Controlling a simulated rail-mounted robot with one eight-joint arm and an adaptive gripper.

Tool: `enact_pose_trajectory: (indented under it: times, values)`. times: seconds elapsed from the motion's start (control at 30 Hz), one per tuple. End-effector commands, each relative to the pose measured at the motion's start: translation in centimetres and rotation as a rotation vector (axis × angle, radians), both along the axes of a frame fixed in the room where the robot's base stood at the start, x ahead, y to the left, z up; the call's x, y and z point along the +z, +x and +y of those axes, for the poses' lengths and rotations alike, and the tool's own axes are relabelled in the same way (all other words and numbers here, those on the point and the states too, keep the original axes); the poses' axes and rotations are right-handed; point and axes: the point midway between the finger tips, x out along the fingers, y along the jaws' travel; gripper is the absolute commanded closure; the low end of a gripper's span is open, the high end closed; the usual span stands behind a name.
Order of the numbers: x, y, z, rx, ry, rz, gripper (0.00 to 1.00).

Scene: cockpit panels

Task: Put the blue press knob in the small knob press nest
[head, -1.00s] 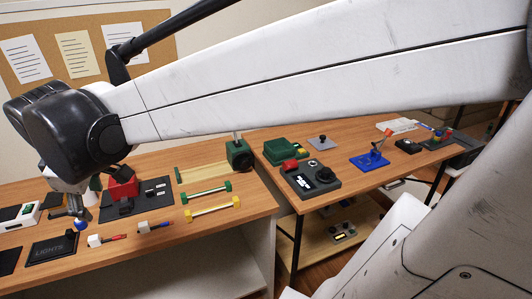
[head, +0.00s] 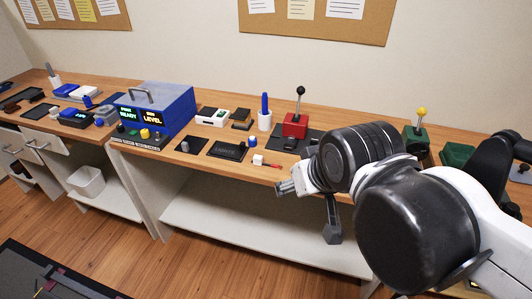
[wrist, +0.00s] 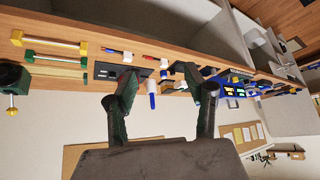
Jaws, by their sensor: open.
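A small blue ball-shaped knob (head: 252,141) stands on the bench by the back right corner of the dark LIGHTS panel; I take it for the blue press knob. A small blue spot (wrist: 163,74) in the upside-down wrist view may be the same knob. My gripper (head: 306,212) is open and empty, in front of the bench edge, right of the knob and apart from it. I cannot tell which fixture is the small knob press nest.
A blue console (head: 160,110) stands left of the LIGHTS panel (head: 227,151).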

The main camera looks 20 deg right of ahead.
Motion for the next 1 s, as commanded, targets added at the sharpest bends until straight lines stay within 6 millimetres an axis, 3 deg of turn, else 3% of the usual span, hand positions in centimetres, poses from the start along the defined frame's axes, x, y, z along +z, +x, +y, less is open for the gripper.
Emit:
enact_pose_trajectory:
  times: [0.23, 0.37, 0.7, 1.0]
  values:
    - [0.1, 0.1, 0.0, 0.006, -0.004, 0.003, 0.52]
    - [1.1, 1.3, 0.0, 0.045, -0.032, 0.019, 0.52]
    - [5.2, 8.6, -0.1, 0.308, -0.193, 0.13, 0.52]
    - [6.9, 16.1, -0.3, 0.573, -0.319, 0.228, 0.52]
